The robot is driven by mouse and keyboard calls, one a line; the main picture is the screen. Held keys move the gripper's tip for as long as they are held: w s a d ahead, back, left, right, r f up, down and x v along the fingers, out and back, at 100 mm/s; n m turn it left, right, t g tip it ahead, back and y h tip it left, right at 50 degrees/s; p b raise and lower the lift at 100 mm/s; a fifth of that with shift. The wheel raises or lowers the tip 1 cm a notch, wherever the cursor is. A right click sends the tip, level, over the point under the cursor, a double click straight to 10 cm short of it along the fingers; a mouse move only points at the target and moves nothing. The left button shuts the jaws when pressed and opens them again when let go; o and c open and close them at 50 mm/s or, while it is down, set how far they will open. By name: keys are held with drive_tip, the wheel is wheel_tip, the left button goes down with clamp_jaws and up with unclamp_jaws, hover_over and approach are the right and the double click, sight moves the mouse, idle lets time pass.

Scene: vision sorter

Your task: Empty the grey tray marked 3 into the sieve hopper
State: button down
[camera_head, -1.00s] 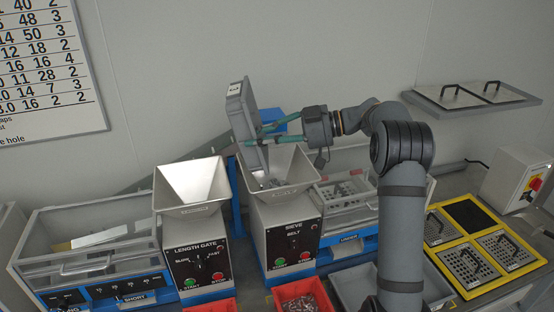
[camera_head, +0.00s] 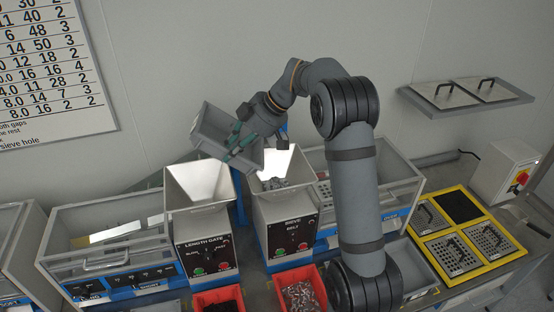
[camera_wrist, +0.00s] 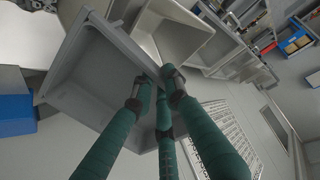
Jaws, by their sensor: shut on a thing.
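The grey tray (camera_head: 213,128) is held tilted in the air, above and behind the gap between the two hoppers. Its marking is not readable. In the wrist view the tray's inside (camera_wrist: 95,80) looks bare where it shows. My gripper (camera_head: 236,146) is shut on one tray wall, and its green fingers (camera_wrist: 160,88) show at that wall. The sieve hopper (camera_head: 301,168) stands below and right of the tray on the machine labelled SIEVE. A heap of small metal parts (camera_head: 273,183) lies in it.
The length gate hopper (camera_head: 183,178) stands close left of the sieve hopper, below the tray. Two red bins (camera_head: 300,286) stand in front, the right one holding metal parts. A yellow frame with perforated plates (camera_head: 480,232) lies at right. A wall shelf (camera_head: 467,96) is at upper right.

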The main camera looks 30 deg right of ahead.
sight(213, 156)
drive_tip(key=a+h+p, duration=0.1)
drive_tip(key=w+a+g+h+p, duration=0.1)
drive_tip(key=a+h+p, duration=0.1)
drive_tip(key=p, duration=0.1)
drive_tip(key=shift+w+a+f, duration=0.25)
drive_tip(key=shift+w, duration=0.05)
drive_tip(key=shift+w+a+g+p, duration=0.15)
drive_tip(key=shift+a+g+p, duration=0.2)
drive_tip(key=shift+p, duration=0.2)
drive_tip(key=shift+w+a+f+g+h+p, duration=0.15)
drive_tip(key=shift+w+a+f+g+h, duration=0.1)
drive_tip(key=shift+a+f+h, duration=0.4)
drive_tip(key=shift+w+a+f+g+h+p, duration=0.25)
drive_tip(key=shift+a+f+h, duration=0.2)
drive_tip(key=shift+f+h, duration=0.4)
drive_tip(key=shift+w+a+f+g+h+p, duration=0.1)
drive_tip(key=shift+w+a+f+g+h, duration=0.2)
drive_tip(key=shift+a+f+h, duration=0.4)
drive_tip(key=shift+d+f, duration=0.1)
